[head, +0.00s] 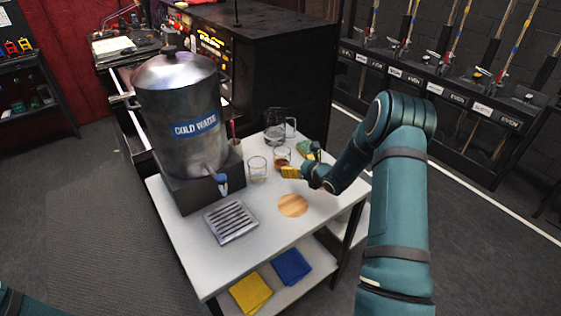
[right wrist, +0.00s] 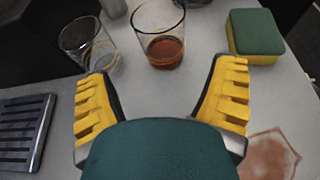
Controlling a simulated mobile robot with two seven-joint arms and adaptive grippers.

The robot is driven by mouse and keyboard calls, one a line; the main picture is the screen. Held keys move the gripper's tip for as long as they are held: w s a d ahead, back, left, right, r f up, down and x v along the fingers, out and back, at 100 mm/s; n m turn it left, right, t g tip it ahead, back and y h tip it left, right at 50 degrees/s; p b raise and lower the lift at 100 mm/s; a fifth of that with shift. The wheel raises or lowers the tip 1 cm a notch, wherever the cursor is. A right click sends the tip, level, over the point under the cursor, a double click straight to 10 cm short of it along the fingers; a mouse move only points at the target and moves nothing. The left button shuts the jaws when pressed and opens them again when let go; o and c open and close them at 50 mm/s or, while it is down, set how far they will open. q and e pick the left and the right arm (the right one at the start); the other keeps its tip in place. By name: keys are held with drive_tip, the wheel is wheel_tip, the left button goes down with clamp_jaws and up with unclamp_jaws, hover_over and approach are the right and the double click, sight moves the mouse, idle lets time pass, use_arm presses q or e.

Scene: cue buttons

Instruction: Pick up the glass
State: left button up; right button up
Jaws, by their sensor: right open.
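A clear, empty-looking glass (head: 257,170) stands on the white table, right of the big pot. A second glass (head: 282,157) with brown liquid stands just beyond my right gripper (head: 290,172). In the right wrist view, the glass with brown liquid (right wrist: 161,50) is ahead, between and beyond the open yellow fingers of my right gripper (right wrist: 162,72). The empty-looking glass (right wrist: 88,48) is to its left, beyond the left finger. Both glasses are upright, and nothing is held between the fingers. My left gripper is not in view.
A large "COLD WATER" pot (head: 180,110) with a tap stands on a dark box. Folded cloths (head: 291,265) lie below.

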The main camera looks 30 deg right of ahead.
sight(281, 160)
drive_tip(key=x, duration=1)
drive_tip(key=shift+d+f, duration=0.15)
drive_tip(key=shift+f, duration=0.15)
drive_tip(key=c, duration=1.1)
